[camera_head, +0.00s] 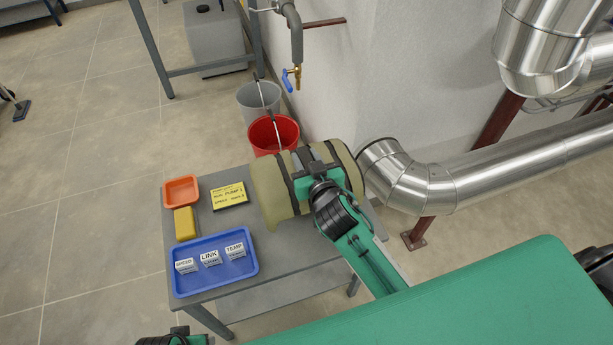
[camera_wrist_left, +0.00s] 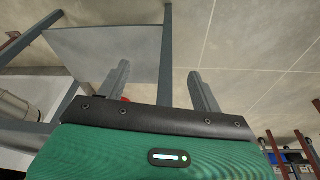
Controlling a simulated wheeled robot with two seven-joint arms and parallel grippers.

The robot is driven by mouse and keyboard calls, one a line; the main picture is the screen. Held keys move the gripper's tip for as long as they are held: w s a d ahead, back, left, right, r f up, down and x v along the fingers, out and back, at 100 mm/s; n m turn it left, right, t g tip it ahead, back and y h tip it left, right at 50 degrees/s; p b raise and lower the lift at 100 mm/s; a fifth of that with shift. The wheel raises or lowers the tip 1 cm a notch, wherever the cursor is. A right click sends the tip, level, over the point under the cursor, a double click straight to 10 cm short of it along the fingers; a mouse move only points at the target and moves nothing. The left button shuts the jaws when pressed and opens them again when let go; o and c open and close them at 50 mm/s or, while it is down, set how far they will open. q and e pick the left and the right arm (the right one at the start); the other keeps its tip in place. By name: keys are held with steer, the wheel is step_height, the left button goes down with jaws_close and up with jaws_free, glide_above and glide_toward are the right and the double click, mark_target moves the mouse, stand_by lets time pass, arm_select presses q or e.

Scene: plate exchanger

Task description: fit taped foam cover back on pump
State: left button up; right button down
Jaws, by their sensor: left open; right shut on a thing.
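The foam cover (camera_head: 271,192) is a thick tan half-shell with dark tape bands. It is at the right end of the small grey table in the head view. My right gripper (camera_head: 308,168) is shut on the cover from above. Whether the cover rests on the table or is held just above it, I cannot tell. I cannot make out the pump in these frames. My left gripper (camera_wrist_left: 161,90) is open and empty in the left wrist view, with its two grey fingers apart. In the head view only a bit of my left arm shows at the bottom edge.
The grey table (camera_head: 215,226) also bears a blue tray (camera_head: 214,284) with several labelled blocks, an orange tray (camera_head: 181,190), a yellow block (camera_head: 184,223) and a yellow note (camera_head: 229,195). Red (camera_head: 262,138) and grey buckets stand behind. A silver pipe (camera_head: 480,165) runs at right.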

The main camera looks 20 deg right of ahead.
arm_select(q)
steer(key=shift+r+b, duration=0.55)
steer(key=shift+r, duration=0.95)
arm_select(e)
steer(key=shift+f, duration=2.8)
steer(key=shift+f, duration=0.1)
steer(key=c, duration=1.5)
jaws_free()
arm_select(q)
steer(key=shift+r, duration=0.2)
arm_select(e)
steer(key=o, duration=0.5)
steer(key=shift+r, duration=0.2)
arm_select(q)
steer(key=shift+f, duration=0.15)
arm_select(e)
steer(key=shift+s+d+r, duration=0.1)
steer(key=shift+s+r, duration=0.2)
steer(key=shift+s, duration=1.7)
steer(key=shift+s+d+r, duration=0.1)
steer(key=shift+s+r, duration=0.15)
steer(key=shift+s, duration=1.7)
steer(key=shift+s+r, duration=0.3)
steer(key=shift+s, duration=1.7)
